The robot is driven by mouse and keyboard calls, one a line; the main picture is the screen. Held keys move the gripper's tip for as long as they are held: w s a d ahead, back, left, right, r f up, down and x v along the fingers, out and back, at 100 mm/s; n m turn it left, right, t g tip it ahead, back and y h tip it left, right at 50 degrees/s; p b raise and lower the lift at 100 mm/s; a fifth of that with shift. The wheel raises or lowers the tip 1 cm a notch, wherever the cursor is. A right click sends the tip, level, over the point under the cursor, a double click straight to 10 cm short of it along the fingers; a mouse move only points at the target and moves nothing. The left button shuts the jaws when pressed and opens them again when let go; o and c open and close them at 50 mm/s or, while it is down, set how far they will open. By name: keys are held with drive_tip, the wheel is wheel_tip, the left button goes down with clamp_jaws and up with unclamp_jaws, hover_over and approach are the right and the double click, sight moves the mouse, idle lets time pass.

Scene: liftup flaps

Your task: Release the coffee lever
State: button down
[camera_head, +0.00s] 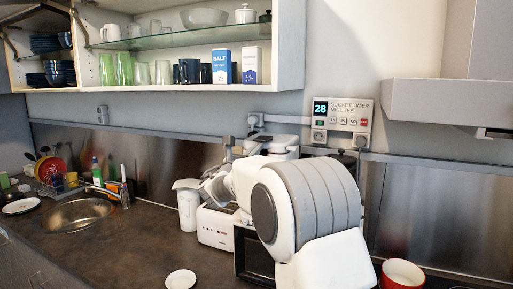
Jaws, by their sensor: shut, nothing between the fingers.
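My arm fills the middle of the head camera view and hides much of what stands behind it. The grey end of my arm, with my gripper (210,190), shows to the left of the large white and grey link. It is shut and holds nothing, above the white toaster-like appliance and beside the white jug. A white appliance (272,146), perhaps the coffee machine, shows partly above and behind my arm. The coffee lever cannot be made out; my arm may hide it.
A white jug (188,208) and a white toaster-like appliance (216,232) stand beside my arm. A dark box-shaped appliance (250,258) is partly covered. A red bowl (402,274) is at right. An open cabinet (200,87) hangs above. The counter (110,245) at left is mostly clear.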

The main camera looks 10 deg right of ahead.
drive_tip(key=shift+r+g+y+p, duration=0.3)
drive_tip(key=shift+r+g+p, duration=0.2)
drive_tip(key=shift+p, duration=0.65)
drive_tip(key=shift+r+g+y+p, duration=0.35)
drive_tip(key=shift+r+p, duration=0.25)
drive_tip(key=shift+p, duration=0.6)
drive_tip(key=shift+r+p, duration=0.3)
drive_tip(key=shift+r, duration=0.25)
